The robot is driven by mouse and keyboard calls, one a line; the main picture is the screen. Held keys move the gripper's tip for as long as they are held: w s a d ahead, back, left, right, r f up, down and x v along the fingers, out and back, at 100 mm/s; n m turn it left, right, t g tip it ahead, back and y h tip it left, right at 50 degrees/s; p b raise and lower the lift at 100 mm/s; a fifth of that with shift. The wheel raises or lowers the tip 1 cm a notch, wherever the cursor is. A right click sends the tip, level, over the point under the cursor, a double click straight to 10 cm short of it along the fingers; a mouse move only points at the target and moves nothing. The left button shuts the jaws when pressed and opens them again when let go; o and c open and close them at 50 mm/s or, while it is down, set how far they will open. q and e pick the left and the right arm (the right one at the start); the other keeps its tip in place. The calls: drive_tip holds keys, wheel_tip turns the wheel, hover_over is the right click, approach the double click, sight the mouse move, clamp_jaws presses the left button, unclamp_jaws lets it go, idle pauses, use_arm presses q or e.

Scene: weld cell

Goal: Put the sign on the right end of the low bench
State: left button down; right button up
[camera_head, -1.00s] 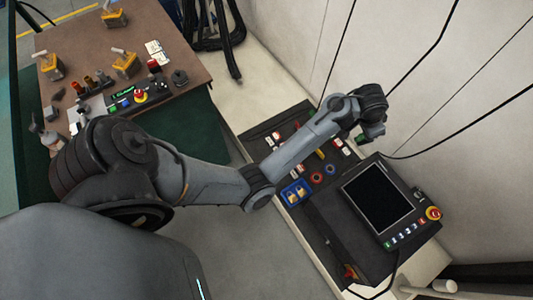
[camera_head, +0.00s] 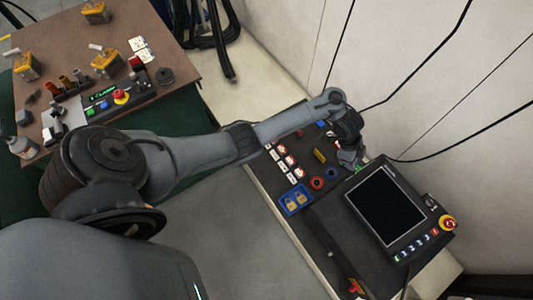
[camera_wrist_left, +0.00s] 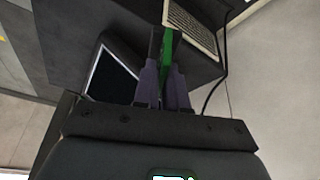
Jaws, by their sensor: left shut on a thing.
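My left gripper (camera_head: 354,160) is over the dark-topped bench (camera_head: 319,232), just beyond the upper edge of the tablet panel. In the left wrist view its two fingers (camera_wrist_left: 163,68) are shut on a thin green piece, which I take for the sign (camera_wrist_left: 167,44). The sign stands on edge between the fingertips, and its face cannot be read. In the head view the gripper mostly hides it. Whether it touches the bench top cannot be told. My right gripper is in neither view.
The tablet panel (camera_head: 385,208) with a red knob (camera_head: 447,223) takes up much of the bench. A blue padlock box (camera_head: 295,199), red and blue rings and several white-and-red labels lie left of it. A pale wall and hanging cables are behind. A brown table (camera_head: 184,53) stands upper left.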

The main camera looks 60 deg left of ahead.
use_arm(q)
drive_tip(key=s+a+f+m+b, duration=0.1)
drive_tip(key=s+a+f+b, duration=0.3)
drive_tip(key=s+a+f, duration=0.3)
drive_tip(key=s+a+f+m+g+b, duration=0.1)
drive_tip(key=s+a+f+m+b, duration=0.1)
drive_tip(key=s+a+f, duration=0.5)
drive_tip(key=s+a+f+m+b, duration=0.2)
drive_tip(key=s+a+f+b, duration=0.3)
drive_tip(key=s+a+f, duration=0.2)
drive_tip(key=shift+s+a+f+g+h+b, duration=0.2)
drive_tip(key=shift+a+f, duration=0.3)
drive_tip(key=shift+f, duration=0.35)
drive_tip(key=shift+s+a+f+g+h+b, duration=0.1)
drive_tip(key=shift+a+f+g, duration=0.1)
drive_tip(key=shift+a+f, duration=0.45)
drive_tip(key=f+b, duration=0.3)
drive_tip(key=f, duration=0.1)
drive_tip(key=shift+d+f, duration=0.15)
drive_tip(key=shift+d, duration=0.05)
